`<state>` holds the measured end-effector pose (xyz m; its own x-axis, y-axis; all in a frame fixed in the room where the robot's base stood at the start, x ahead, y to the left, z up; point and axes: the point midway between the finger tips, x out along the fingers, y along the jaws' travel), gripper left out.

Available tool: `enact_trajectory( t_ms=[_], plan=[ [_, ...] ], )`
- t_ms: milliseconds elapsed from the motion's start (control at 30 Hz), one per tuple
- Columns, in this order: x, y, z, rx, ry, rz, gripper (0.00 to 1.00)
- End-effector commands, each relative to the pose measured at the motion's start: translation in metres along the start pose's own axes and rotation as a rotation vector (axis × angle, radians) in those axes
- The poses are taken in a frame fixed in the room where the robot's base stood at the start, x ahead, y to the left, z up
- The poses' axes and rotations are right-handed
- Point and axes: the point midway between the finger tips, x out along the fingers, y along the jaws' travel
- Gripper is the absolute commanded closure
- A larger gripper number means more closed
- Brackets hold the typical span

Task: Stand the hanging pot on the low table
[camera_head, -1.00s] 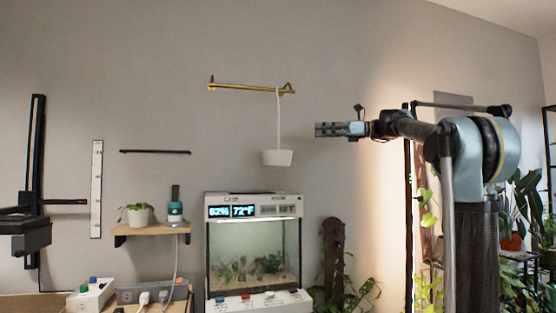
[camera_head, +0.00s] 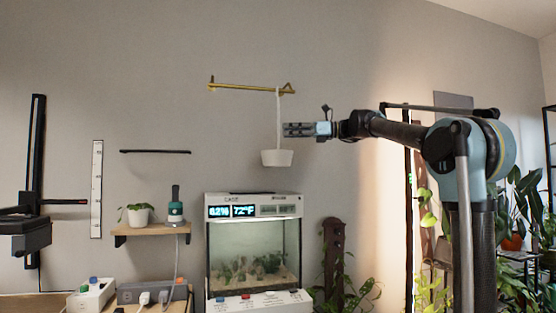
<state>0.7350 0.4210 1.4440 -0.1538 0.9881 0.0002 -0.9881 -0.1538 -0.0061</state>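The hanging pot (camera_head: 277,158) is a small white pot on a pale hanger strap (camera_head: 278,115). It hangs from the right part of a brass rail (camera_head: 245,87) on the wall, above the glass terrarium. My gripper (camera_head: 287,130) points left, level with the strap and a little above the pot's rim. In the picture its fingertips are just right of the strap. I cannot tell whether they touch it or how far apart they are in depth. From this side I cannot see whether the fingers are open. I cannot make out the low table in this view.
The terrarium (camera_head: 253,250) with lit displays stands below the pot. A wooden shelf (camera_head: 152,229) holds a potted plant (camera_head: 137,213) and a green-and-white device (camera_head: 175,208). Power strips lie at the lower left. Climbing plants and a dark post (camera_head: 334,250) stand to the right.

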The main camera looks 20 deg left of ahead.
Motion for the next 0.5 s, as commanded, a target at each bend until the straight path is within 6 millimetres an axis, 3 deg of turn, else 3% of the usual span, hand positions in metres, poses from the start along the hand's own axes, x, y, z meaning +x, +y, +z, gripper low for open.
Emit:
enact_trajectory(
  t_ms=[300, 500],
  plan=[
    [0.04, 0.007, 0.002, 0.0, 0.0, 0.003, 0.69],
    [0.047, 0.007, 0.002, 0.0, 0.0, 0.001, 0.69]
  ],
)
